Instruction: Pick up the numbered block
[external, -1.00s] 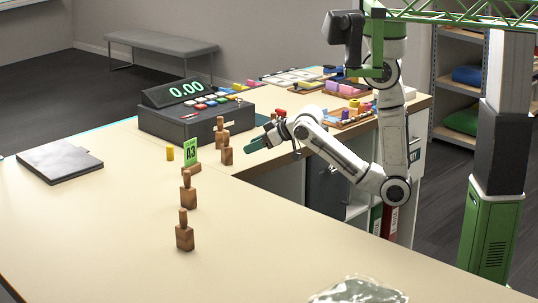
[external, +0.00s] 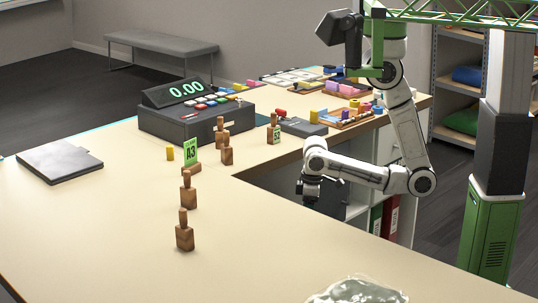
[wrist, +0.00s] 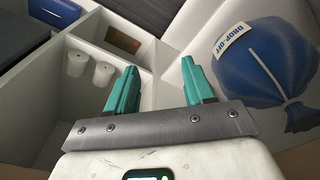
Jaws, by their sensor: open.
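A wooden block with a small green label (external: 274,130) stands upright on the counter, right of the till, in the external view; its marking is too small to read. A green card reading A3 (external: 192,150) stands on a wooden base further left. Several plain wooden blocks, such as the front one (external: 185,234), stand nearby. My gripper (external: 309,195) points down beside the counter's inner edge, right of and in front of the labelled block, apart from it. In the wrist view its teal fingers (wrist: 158,63) are spread and empty. No block shows there.
The till (external: 190,110) stands behind the blocks. A dark folder (external: 60,162) lies at left and a clear crumpled bag (external: 357,291) in front. The counter's front middle is clear.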

